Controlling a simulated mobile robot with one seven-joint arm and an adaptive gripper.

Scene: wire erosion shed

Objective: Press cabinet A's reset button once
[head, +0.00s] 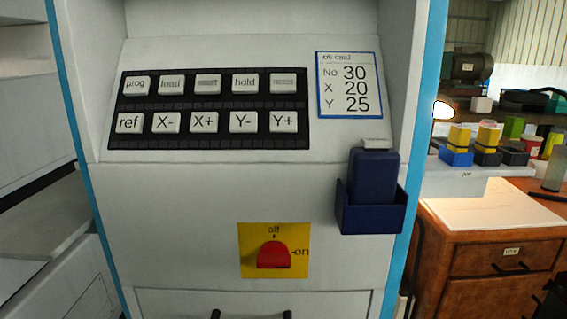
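A pale grey cabinet (210,190) with blue side edges fills the middle of the head view. No letter A shows on it. Its sloping black panel (208,105) holds two rows of white keys. The top row has prog (136,85), load (171,85), a key with a blurred label (207,84), hold (245,83) and a far-right key (283,84) with an unreadable label. The bottom row has ref (129,123), X-, X+, Y- and Y+. I cannot read "reset" on any key. My gripper is not in view.
A red rotary switch (273,256) sits on a yellow off/on plate below the panel. A dark blue holder (370,211) with a blue object sticks out at the panel's lower right. A job card (349,85) is above it. A wooden bench (480,228) stands at right.

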